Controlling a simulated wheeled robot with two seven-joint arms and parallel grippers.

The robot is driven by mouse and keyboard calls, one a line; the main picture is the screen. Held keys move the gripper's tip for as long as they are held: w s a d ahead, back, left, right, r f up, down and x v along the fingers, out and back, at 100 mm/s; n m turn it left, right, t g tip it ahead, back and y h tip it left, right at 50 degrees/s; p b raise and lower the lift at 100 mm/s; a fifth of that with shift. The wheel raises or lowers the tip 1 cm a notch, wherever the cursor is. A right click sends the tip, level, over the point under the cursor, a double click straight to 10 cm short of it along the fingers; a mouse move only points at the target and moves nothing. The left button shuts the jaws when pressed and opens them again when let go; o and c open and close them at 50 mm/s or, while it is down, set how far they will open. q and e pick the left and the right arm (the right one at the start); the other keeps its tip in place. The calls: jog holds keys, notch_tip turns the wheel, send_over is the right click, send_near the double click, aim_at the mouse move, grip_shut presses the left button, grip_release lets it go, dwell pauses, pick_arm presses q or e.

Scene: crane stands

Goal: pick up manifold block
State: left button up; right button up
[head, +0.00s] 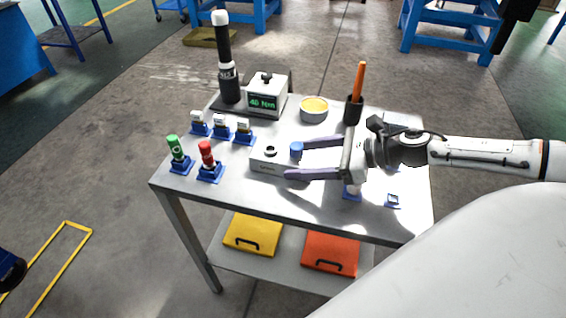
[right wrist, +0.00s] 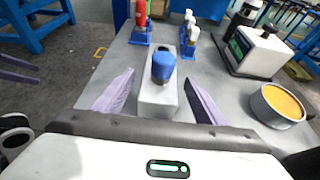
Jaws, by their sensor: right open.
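The manifold block (head: 268,163) is a pale grey box on the grey table, with a dark round port and a blue cap on top. It also shows in the right wrist view (right wrist: 157,100), the blue cap (right wrist: 163,67) standing on its near end. My right gripper (head: 293,160) is open, its purple fingers reaching in from the right, one on each side of the block's capped end. In the right wrist view the fingers (right wrist: 160,88) stand apart from the block. My left gripper (right wrist: 20,69) shows partly at that view's left edge, fingers apart and empty.
The table (head: 225,178) also bears red (head: 207,155), green (head: 175,148) and white pieces in blue stands, a display box (head: 265,95), a dark upright tool (head: 227,70), a yellow-filled bowl (head: 314,108) and an orange-handled tool in a black cup (head: 353,108).

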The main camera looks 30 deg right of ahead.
aim_at(283, 160)
jog(key=shift+w, duration=0.15)
jog(key=shift+x, duration=2.45)
jog(key=shift+a+f, duration=0.1)
grip_shut()
jog(key=shift+r, duration=0.2)
